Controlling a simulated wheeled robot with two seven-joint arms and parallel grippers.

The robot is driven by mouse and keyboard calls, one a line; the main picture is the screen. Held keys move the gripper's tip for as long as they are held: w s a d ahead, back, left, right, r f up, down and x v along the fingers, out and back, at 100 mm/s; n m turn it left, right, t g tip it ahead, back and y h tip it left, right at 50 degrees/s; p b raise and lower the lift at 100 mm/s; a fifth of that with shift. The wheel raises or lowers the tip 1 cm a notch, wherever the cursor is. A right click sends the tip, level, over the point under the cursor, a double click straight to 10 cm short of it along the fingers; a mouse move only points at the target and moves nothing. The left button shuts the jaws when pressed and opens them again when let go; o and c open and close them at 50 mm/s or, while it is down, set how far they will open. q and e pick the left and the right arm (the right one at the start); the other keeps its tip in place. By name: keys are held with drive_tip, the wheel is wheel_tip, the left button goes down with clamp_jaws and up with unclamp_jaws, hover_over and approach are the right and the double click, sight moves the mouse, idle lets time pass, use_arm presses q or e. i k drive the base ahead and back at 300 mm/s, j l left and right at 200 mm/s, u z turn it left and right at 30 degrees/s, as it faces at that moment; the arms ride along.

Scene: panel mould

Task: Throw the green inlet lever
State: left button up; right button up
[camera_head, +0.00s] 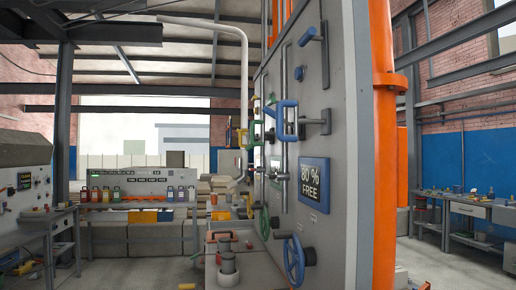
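A tall grey panel (338,80) stands at the centre right, seen at a steep angle. Several coloured handles stick out from its face. A small green handle (253,132) shows between a yellow handle (243,138) and a blue loop handle (281,121); it is partly covered and small, so I cannot tell its exact position or whether it is the inlet lever. A green handwheel (264,222) sits lower on the panel. Neither of my grippers is in view.
A blue handwheel (294,262) and a blue-framed "80 % FREE" sign (313,185) jut from the panel. An orange pipe (384,180) runs up its right edge. A left console (22,190) and a right workbench (470,210) stand apart. Floor shows at lower left.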

sight(249, 147)
drive_tip(key=i+j+z, duration=0.1)
drive_tip(key=z, duration=0.85)
drive_tip(key=i+j+z, duration=0.1)
drive_tip(key=j+z, duration=0.35)
drive_tip(key=j, duration=0.25)
drive_tip(key=j+z, duration=0.4)
drive_tip(key=j, duration=0.35)
drive_tip(key=k+j+z, duration=0.15)
drive_tip(key=j+z, duration=0.3)
drive_tip(key=j, duration=0.25)
